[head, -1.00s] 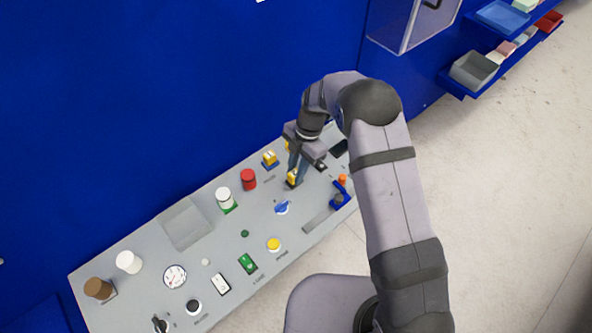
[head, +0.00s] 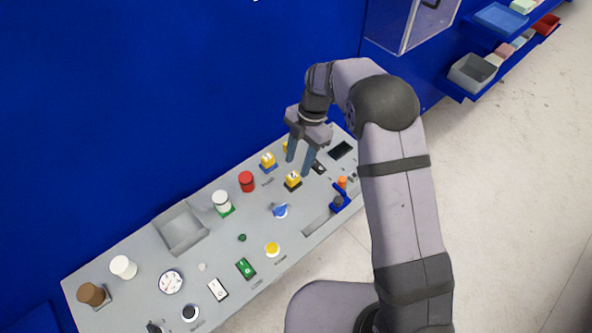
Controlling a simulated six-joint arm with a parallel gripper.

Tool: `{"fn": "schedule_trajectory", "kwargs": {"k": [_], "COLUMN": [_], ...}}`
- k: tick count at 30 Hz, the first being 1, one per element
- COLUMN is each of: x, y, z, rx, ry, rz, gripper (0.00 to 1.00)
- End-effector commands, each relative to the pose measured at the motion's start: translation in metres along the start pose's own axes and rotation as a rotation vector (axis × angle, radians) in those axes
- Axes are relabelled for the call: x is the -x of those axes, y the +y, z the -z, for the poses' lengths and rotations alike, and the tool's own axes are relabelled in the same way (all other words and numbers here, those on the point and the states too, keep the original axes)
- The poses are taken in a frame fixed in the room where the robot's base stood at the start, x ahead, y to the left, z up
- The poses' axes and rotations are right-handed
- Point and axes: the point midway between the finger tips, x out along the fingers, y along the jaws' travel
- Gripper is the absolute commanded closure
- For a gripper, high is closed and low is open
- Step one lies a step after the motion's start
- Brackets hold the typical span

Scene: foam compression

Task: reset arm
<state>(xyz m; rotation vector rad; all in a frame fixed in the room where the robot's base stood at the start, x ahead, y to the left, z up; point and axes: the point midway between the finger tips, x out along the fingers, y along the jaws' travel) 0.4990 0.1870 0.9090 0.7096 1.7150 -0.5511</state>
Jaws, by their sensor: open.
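My gripper (head: 299,169) is open and empty. Its two dark fingers point down above the far right part of the grey panel (head: 200,262). A yellow block on a dark base (head: 293,181) sits on the panel just below the fingers and looks apart from them. My arm comes in from the lower right and bends over above the panel's right end.
The panel holds a red cylinder (head: 246,181), a white cylinder (head: 221,201), a grey tray (head: 183,229), a blue knob (head: 280,210), a yellow button (head: 272,249) and several switches. A blue wall (head: 150,90) stands behind. Shelves with bins (head: 472,72) are at upper right.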

Motion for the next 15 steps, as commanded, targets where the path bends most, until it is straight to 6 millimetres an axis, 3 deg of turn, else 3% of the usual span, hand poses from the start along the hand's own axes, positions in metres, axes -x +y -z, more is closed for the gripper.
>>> {"fn": "schedule_trajectory", "kwargs": {"k": [6, 15], "x": [0.016, 0.019], "y": [0.000, -0.002], "z": [-0.001, -0.001], "rx": [-0.001, -0.022], "ry": [-0.001, -0.003], "rz": [-0.002, -0.001], "gripper": [0.59, 0.59]}}
